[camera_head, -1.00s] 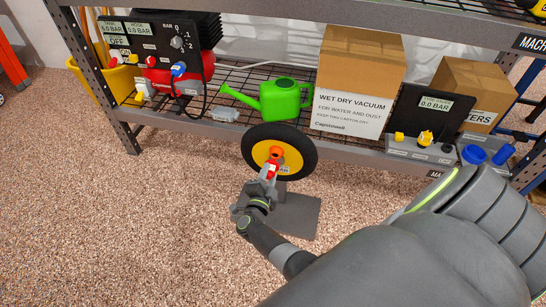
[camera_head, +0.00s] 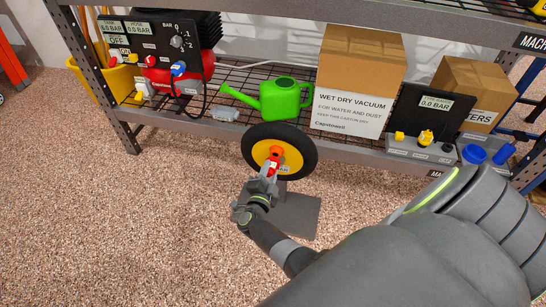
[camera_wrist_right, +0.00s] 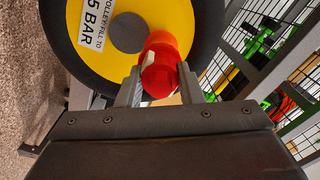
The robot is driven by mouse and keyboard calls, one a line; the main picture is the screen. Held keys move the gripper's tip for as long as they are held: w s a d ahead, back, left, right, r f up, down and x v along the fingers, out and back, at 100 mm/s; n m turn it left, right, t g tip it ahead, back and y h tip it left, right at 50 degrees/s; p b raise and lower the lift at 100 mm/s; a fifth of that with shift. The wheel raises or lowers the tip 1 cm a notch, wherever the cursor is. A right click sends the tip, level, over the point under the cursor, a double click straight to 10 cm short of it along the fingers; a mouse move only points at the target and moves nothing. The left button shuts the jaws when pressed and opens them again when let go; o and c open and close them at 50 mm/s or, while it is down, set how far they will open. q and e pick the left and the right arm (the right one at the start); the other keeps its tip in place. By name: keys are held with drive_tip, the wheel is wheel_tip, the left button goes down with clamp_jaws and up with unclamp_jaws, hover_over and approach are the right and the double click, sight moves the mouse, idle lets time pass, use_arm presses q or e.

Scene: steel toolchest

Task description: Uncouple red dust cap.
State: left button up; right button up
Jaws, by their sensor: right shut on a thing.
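The red dust cap (camera_head: 272,167) is at the front of a wheel (camera_head: 255,149) with a black tyre and a yellow hub. An orange-red piece (camera_head: 277,152) shows just above it; I cannot tell how the two join. My right gripper (camera_head: 270,178) reaches up to the cap from below. In the right wrist view the cap (camera_wrist_right: 160,68) sits between the two grey fingers (camera_wrist_right: 160,85), which are shut on it. The fingers partly hide its lower part, and whether it is still seated cannot be seen. My left gripper is not in view.
The wheel stands on a grey floor plate (camera_head: 302,215) before a wire shelf. On the shelf are a compressor (camera_head: 160,45), a green watering can (camera_head: 281,99), a vacuum carton (camera_head: 355,80) and a gauge box (camera_head: 420,148). The floor at left is clear.

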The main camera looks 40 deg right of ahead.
drive_tip(key=shift+b+x, duration=0.4)
drive_tip(key=shift+x, duration=1.1)
drive_tip(key=o, duration=1.2)
drive_tip(key=shift+a, duration=0.1)
drive_tip(key=shift+p+v, duration=0.45)
drive_tip(key=shift+v, duration=0.85)
drive_tip(key=shift+p+v, duration=0.55)
drive_tip(key=shift+v, duration=2.6)
